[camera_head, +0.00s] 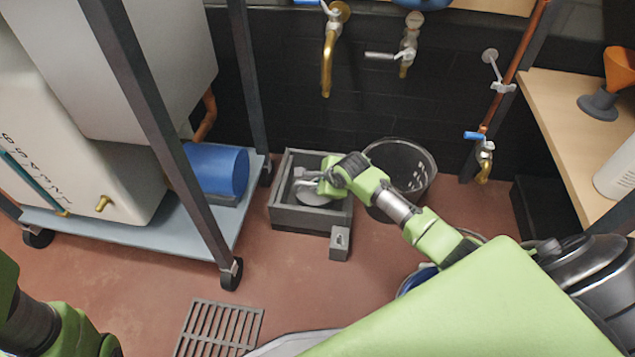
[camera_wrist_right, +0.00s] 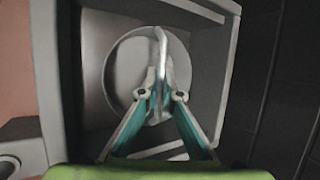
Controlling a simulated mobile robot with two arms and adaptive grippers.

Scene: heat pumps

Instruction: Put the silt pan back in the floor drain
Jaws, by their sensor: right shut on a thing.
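The silt pan (camera_head: 313,197) is a round grey pan with an upright handle. It lies within the walls of the floor drain (camera_head: 297,219), a grey square box on the red floor. In the right wrist view the pan (camera_wrist_right: 122,75) shows as a pale disc inside the drain's walls (camera_wrist_right: 48,80). My right gripper (camera_head: 312,182) reaches into the drain from the right, and its fingers (camera_wrist_right: 160,88) are shut on the pan's handle. I cannot tell whether the pan touches the drain's bottom. My left gripper is out of view; only part of my left arm shows at the bottom left.
A slotted grate (camera_head: 217,329) lies on the floor at the front. A small grey block (camera_head: 339,244) stands before the drain. A dark bucket (camera_head: 405,165) is close on the drain's right. A wheeled rack (camera_head: 130,238) stands left. Taps (camera_head: 327,65) hang above.

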